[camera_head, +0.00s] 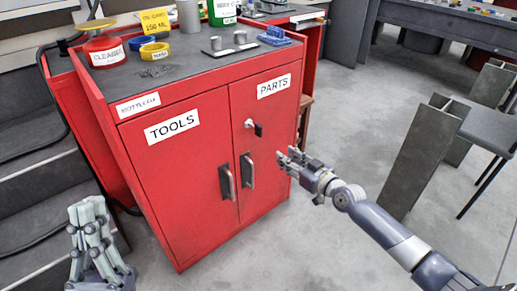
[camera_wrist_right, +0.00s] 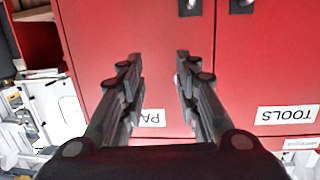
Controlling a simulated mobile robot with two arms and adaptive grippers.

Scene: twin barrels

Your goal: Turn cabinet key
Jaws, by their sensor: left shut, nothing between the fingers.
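The red cabinet (camera_head: 195,150) has two closed doors, marked TOOLS and PARTS. Its key (camera_head: 258,129) sticks out of a lock high on the PARTS door, above the door handles. My right gripper (camera_head: 283,158) is in front of the PARTS door, to the right of and below the key in the head view. Its fingers are apart with nothing between them; the right wrist view (camera_wrist_right: 157,70) shows red door beyond them. I cannot make out the key in that view. My left gripper (camera_head: 88,205) is shut and empty at the lower left, in front of the cabinet.
Black-and-silver handles (camera_head: 227,183) (camera_head: 247,171) stand out from the doors. The cabinet top carries a red CLEANER tin (camera_head: 103,50), tape rolls, metal cylinders and a blue block (camera_head: 274,36). Grey steps (camera_head: 35,170) are at left. A grey angled stand (camera_head: 425,150) is at right. Floor between is clear.

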